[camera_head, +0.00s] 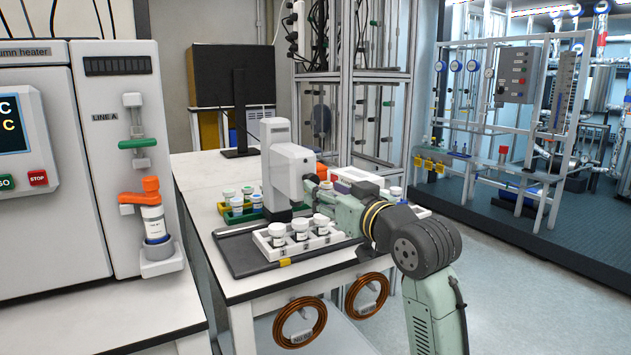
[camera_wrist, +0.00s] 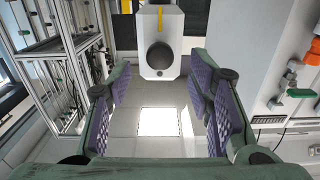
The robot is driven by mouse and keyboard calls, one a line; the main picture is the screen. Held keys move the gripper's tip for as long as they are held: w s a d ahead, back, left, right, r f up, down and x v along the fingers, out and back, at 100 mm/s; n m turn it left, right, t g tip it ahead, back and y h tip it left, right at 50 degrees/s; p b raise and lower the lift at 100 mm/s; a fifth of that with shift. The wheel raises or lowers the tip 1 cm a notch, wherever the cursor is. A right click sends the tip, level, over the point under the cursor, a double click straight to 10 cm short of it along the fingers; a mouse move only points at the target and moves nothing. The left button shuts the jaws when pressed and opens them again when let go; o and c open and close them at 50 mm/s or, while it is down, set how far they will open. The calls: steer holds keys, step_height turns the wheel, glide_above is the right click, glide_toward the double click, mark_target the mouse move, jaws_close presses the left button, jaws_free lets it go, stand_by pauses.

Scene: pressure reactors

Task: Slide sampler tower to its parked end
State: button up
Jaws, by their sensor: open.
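The sampler tower (camera_head: 290,168) is a grey-white upright column with an overhanging head. It stands on the dark tray (camera_head: 238,252) on the white bench, between the vial racks. In the wrist view a white block with a yellow stripe and a dark round knob, apparently the tower head (camera_wrist: 172,18), is at top centre. My gripper (camera_wrist: 160,88) is open, its purple pads apart, with nothing visible between them. The knob lies ahead, roughly centred between the fingers. In the head view my arm comes from the right to the tower's head; whether the fingers touch it is unclear.
A white rack (camera_head: 272,251) with three white-capped vials is at the tray's front. More vials stand right, partly behind my arm. The column heater (camera_head: 115,190) is left; a framed cabinet (camera_head: 350,90) stands behind.

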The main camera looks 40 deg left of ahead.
mark_target(290, 179)
steer(key=p+x, duration=0.1)
steer(key=x, duration=0.4)
steer(key=shift+a, duration=0.1)
steer(key=shift+c, duration=0.6)
jaws_close()
